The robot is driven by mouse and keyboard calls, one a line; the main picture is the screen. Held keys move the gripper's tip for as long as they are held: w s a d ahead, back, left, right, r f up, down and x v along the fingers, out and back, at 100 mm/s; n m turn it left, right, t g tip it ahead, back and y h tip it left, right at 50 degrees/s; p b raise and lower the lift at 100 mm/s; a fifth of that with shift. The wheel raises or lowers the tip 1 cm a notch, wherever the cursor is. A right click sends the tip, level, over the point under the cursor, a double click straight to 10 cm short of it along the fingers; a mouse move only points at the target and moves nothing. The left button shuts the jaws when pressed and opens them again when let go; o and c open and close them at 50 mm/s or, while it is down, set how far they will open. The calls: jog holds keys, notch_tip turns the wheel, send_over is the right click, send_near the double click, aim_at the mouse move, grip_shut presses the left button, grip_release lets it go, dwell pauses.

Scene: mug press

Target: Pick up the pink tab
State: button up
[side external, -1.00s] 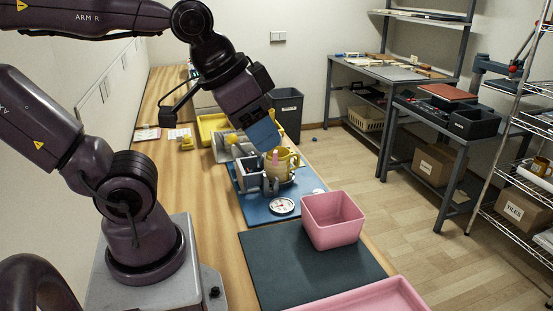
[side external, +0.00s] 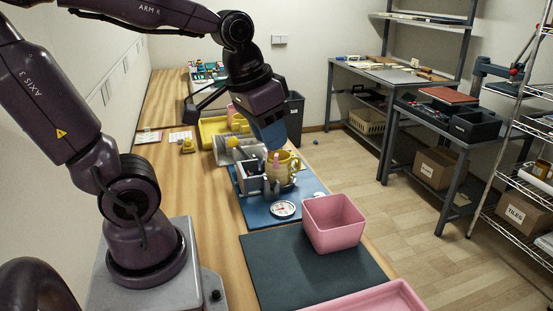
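A yellow mug (side external: 287,167) stands in a grey press fixture (side external: 250,178) on a blue mat (side external: 302,198). A small upright pink piece (side external: 276,160), which looks like the pink tab, shows at the mug's left side. I cannot tell whether it touches the mug or the fixture. My gripper (side external: 272,143), with a blue end, points down just above the pink piece and mug. Its fingers are too small and hidden to tell whether they are open or hold anything.
A round white dial (side external: 283,209) lies in front of the fixture. A pink bin (side external: 333,222) stands on a dark mat (side external: 290,266), with a pink tray (side external: 375,299) nearer. Yellow trays (side external: 213,130) and a black bin (side external: 294,115) are behind. The dark mat's left part is clear.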

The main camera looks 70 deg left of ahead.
jog(key=w+a+f+n+g, duration=0.1)
jog(key=w+a+n, duration=0.15)
jog(key=a, duration=0.25)
jog(key=w+a+f+n+g, duration=0.1)
jog(key=w+a+f+n, duration=0.15)
jog(key=a, duration=0.35)
jog(key=n+g, duration=0.1)
jog(key=n, duration=0.4)
send_over(276, 155)
jog(key=shift+y, duration=0.4)
jog(key=f, duration=1.1)
jog(key=shift+d+f, duration=0.25)
jog(key=shift+f, duration=0.15)
jog(key=shift+a+f, duration=0.15)
jog(key=shift+f, duration=1.4)
jog(key=shift+a+f, duration=0.15)
jog(key=shift+f, duration=1.35)
jog(key=shift+w, duration=0.1)
grip_shut()
